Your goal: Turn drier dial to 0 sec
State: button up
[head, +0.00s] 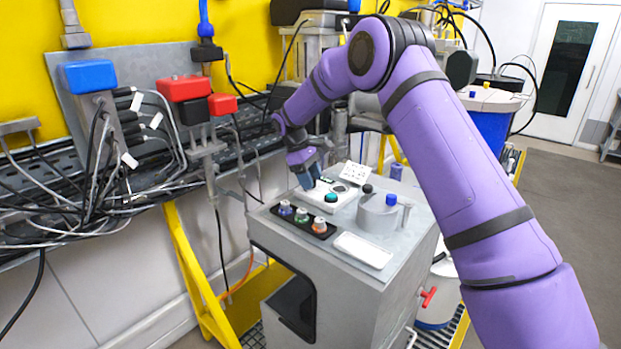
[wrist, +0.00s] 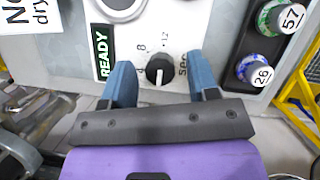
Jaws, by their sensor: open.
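The drier dial (wrist: 159,68) is a small black knob on a white panel, with printed numbers beside it and "sec" to its right. A white pointer line shows on the knob's lower part in the wrist view; its exact reading is hard to tell. My gripper (wrist: 159,63) is open, with one blue finger on each side of the dial and clear gaps to it. In the head view my gripper (head: 307,180) is low over the white drier (head: 345,197) on the grey cabinet; the dial is hidden there. A green "READY" display (wrist: 103,53) is left of the dial.
A black rack (head: 303,226) with three capped vials lies in front of the drier. Cables and a wall rail are at left.

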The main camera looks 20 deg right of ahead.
jog(key=v, duration=1)
jog(key=shift+w+r, duration=0.15)
jog(key=shift+r, duration=0.2)
jog(key=shift+a, duration=0.1)
jog(key=s+d+r+m+t+y, duration=0.1)
jog(key=s+d+r+m+t, duration=0.15)
jog(key=s+r, duration=0.8)
jog(key=s+d+r+m+t+y, duration=0.15)
jog(key=s+d+r, duration=0.25)
jog(key=s+r, duration=0.65)
jog(key=s+d+f+m+t, duration=0.2)
jog(key=s+f+m, duration=0.1)
jog(key=s, duration=1.1)
jog(key=s+d+f+m+t, duration=0.2)
jog(key=s+f, duration=0.3)
jog(key=s, duration=1)
jog(key=shift+m+y, duration=0.45)
jog(key=shift+m, duration=0.05)
